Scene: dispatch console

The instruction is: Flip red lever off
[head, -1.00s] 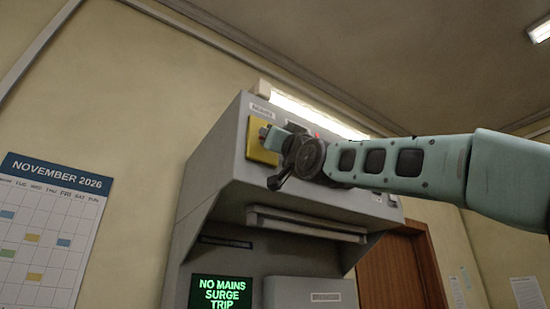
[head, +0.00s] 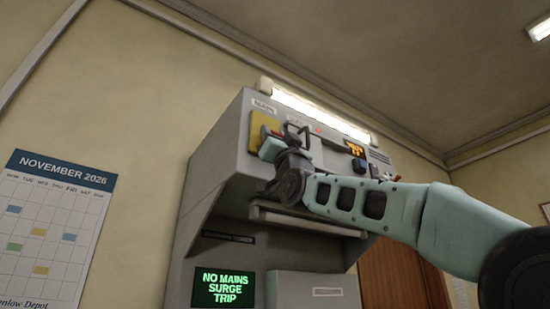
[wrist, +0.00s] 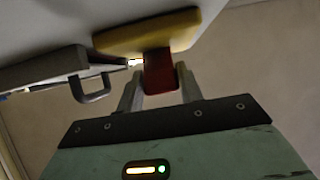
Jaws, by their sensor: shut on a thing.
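The red lever (wrist: 158,74) stands out from a yellow plate (wrist: 148,32) on the grey console, seen close in the wrist view. My gripper (wrist: 160,88) is shut on the lever, with one grey finger on each side of it. In the head view the yellow plate (head: 257,140) is at the upper left of the console's sloped panel. A small part of the red lever (head: 264,132) shows there, and my gripper (head: 268,143) covers the rest.
A grey loop handle (wrist: 92,90) sticks out beside the yellow plate. An orange lit display (head: 355,149) is farther right on the panel. Below, a screen (head: 222,289) reads "NO MAINS SURGE TRIP". A ledge (head: 305,222) juts out under the panel. A calendar (head: 50,230) hangs at left.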

